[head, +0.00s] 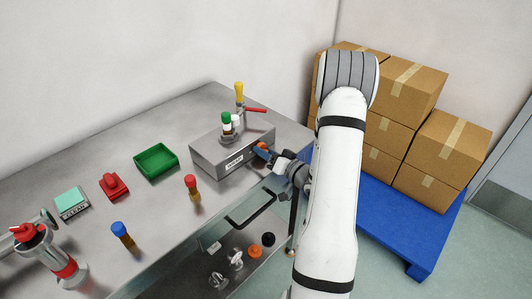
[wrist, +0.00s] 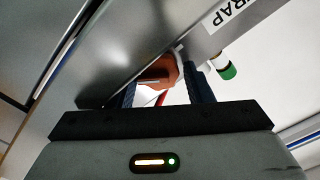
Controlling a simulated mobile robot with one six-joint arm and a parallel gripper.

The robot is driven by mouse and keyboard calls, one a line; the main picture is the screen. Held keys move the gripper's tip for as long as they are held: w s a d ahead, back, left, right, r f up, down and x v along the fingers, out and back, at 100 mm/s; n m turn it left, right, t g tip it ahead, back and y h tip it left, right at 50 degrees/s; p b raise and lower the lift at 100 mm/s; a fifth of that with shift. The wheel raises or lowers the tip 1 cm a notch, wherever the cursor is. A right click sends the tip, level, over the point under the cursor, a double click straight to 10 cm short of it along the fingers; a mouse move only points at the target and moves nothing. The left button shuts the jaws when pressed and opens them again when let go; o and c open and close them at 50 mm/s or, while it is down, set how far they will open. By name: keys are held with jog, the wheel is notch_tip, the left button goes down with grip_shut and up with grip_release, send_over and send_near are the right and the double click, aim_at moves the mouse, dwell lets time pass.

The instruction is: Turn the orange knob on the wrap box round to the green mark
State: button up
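The grey wrap box (head: 219,150) stands on the bench, and its label side and one end face show in the head view. The orange knob (head: 262,146) is on its right end, partly covered by my gripper (head: 270,155). In the wrist view the orange knob (wrist: 160,72) lies between the two dark fingers of my gripper (wrist: 160,88), one on each side. The fingers stand apart, close to the knob's sides. I cannot tell whether they press on it. I cannot make out the green mark on the box.
A green-capped bottle (head: 226,121) and a yellow-capped one (head: 239,92) stand at the box. A red-capped bottle (head: 191,187), blue-capped bottle (head: 121,233) and green tray (head: 156,161) are on the bench. A blue pallet (head: 385,205) with cartons is at right.

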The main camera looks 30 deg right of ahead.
jog(key=b+v, duration=0.1)
jog(key=v, duration=0.6)
jog(key=shift+s+d, duration=0.15)
jog(key=shift+s, duration=0.2)
jog(key=shift+o, duration=0.4)
jog(key=shift+b, duration=0.3)
